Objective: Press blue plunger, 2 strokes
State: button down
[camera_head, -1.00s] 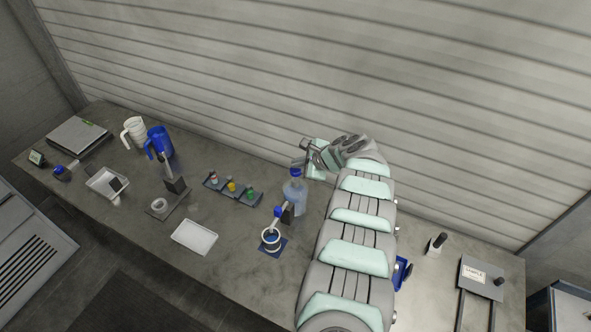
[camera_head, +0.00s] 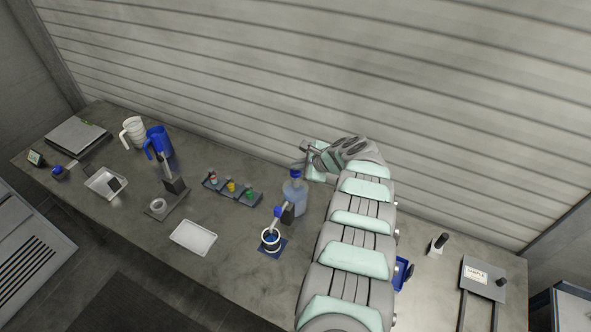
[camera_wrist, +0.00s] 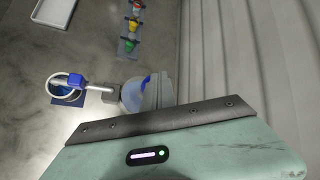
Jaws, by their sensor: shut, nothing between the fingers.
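A clear bottle (camera_head: 295,196) with a blue top stands near the table's middle. Its blue top (camera_head: 295,172) looks like the plunger. In the wrist view the bottle (camera_wrist: 130,96) is partly hidden by my fingers, with a bit of blue (camera_wrist: 147,79) beside them. My gripper (camera_head: 305,146) is shut and empty, above the bottle toward the wall. Its fingers also show in the wrist view (camera_wrist: 158,90). I cannot tell whether they touch the blue top. A second blue piece (camera_head: 278,211) sits on a light arm above a white-rimmed cup (camera_head: 271,240).
A rack of small coloured bottles (camera_head: 232,189) and a white tray (camera_head: 193,238) lie left of the bottle. A blue jug (camera_head: 159,142) and a white jug (camera_head: 134,131) stand farther left. The ribbed wall (camera_head: 330,70) is close behind my gripper.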

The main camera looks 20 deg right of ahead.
aim_at(298, 173)
jog(key=shift+f+b, duration=1.05)
jog(key=shift+f, duration=0.1)
dwell(0.7)
jog(key=shift+r, duration=0.1)
jog(key=shift+r+p, duration=0.75)
jog(key=shift+r, duration=1.3)
notch_tip(298, 173, up, 5)
jog(key=shift+f+p, duration=0.1)
jog(key=shift+p, duration=0.6)
